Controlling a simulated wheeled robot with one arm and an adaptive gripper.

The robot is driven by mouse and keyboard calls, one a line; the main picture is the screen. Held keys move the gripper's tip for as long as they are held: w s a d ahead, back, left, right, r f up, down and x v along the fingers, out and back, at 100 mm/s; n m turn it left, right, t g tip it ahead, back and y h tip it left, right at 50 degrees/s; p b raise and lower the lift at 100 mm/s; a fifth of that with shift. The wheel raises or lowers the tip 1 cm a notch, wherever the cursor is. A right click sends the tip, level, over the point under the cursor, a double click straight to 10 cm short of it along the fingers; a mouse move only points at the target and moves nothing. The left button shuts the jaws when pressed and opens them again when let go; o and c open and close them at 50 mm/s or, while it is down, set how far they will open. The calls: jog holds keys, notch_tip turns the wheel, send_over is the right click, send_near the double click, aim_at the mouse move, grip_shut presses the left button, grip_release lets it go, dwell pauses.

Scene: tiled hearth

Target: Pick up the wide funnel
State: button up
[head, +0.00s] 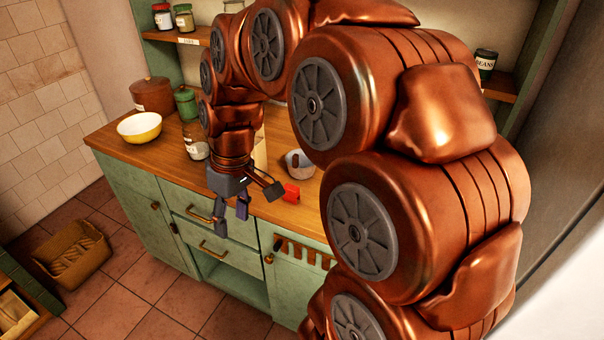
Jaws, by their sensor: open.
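I cannot make out a wide funnel in the head view; my large copper-coloured arm hides much of the counter's right part and the shelf behind. My gripper (241,208) hangs at the counter's front edge, in front of the drawers, with its dark grey fingers spread apart and nothing visible between them. A small red object (291,193) lies on the counter just right of the gripper; I cannot tell what it is. A pale grey bowl-like vessel (299,169) with something dark in it stands behind the red object.
The wooden counter (110,136) tops green cabinets. A yellow bowl (139,133), brown pot (152,97), green canister (186,104) and glass jar (195,145) stand at its left. Shelves hold jars and a beans tin (486,64). A wicker basket (73,256) sits on the floor.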

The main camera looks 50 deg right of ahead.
jog(key=w+d+f+t+b, duration=0.2)
jog(key=w+d, duration=0.7)
jog(key=d, duration=0.4)
jog(key=n+t+b, duration=0.1)
jog(key=t+b, duration=0.1)
send_near(298, 158)
jog(key=s+d+x, duration=0.1)
jog(key=x, duration=0.4)
jog(key=shift+w+a+f+p, duration=0.25)
jog(key=shift+w+a+f, duration=0.2)
jog(key=shift+f, duration=0.3)
jog(key=shift+w+a+f+p, duration=0.25)
jog(key=shift+w+a+f, duration=0.15)
jog(key=shift+f, duration=0.3)
jog(key=p+x, duration=0.1)
jog(key=x, duration=0.3)
jog(key=shift+w+d, duration=0.1)
jog(key=shift+w, duration=0.1)
jog(key=shift+r, duration=0.1)
grip_shut()
